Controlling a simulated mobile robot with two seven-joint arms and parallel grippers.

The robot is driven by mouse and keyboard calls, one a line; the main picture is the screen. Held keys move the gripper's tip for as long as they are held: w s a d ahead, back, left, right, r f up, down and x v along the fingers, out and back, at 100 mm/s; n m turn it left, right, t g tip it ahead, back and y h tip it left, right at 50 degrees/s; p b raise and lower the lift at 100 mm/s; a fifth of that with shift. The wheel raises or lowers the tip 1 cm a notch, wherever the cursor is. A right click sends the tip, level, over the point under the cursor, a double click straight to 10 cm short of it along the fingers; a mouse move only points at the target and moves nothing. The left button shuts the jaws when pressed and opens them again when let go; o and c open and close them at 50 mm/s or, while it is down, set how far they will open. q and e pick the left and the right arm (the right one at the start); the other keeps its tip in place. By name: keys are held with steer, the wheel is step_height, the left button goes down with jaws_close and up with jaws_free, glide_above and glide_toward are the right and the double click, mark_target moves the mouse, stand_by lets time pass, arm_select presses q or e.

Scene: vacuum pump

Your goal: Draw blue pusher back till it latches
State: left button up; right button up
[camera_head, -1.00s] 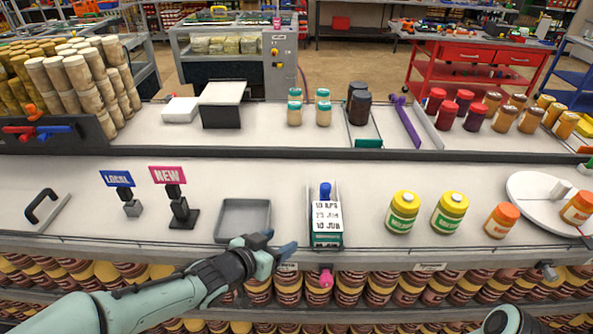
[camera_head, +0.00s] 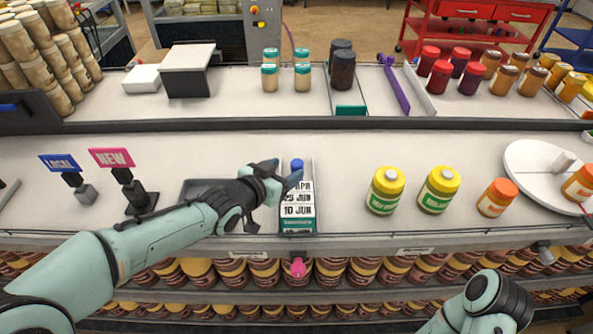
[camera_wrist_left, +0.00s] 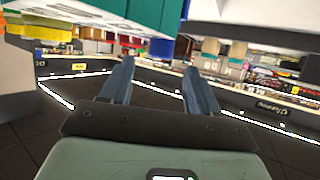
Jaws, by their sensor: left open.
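The blue pusher (camera_head: 297,165) stands at the far end of a narrow clear-sided tray (camera_head: 312,190) on the front shelf. My left gripper (camera_head: 285,178) is open and empty, just left of the pusher and over the tray's left side. Whether it touches the pusher cannot be told. In the left wrist view both fingers (camera_wrist_left: 158,78) are spread, with nothing between them.
A grey tray (camera_head: 190,190) lies partly behind my left arm. LOCAL (camera_head: 60,163) and NEW (camera_head: 112,158) signs stand left of it. Yellow-lidded jars (camera_head: 386,190) stand right of the pusher tray. A pink piece (camera_head: 298,268) hangs below the shelf edge.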

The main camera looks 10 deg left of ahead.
mark_target(296, 163)
arm_select(q)
steer(key=b+x, duration=0.2)
steer(key=x, duration=0.2)
steer(key=shift+d+f, duration=0.1)
steer(key=shift+f, duration=0.05)
steer(key=shift+w+d, duration=0.1)
steer(key=shift+w, duration=0.1)
steer(key=shift+x, duration=0.8)
arm_select(e)
steer(key=f, duration=0.1)
steer(key=s+f, duration=0.2)
steer(key=f, duration=0.1)
arm_select(q)
steer(key=shift+w, duration=0.1)
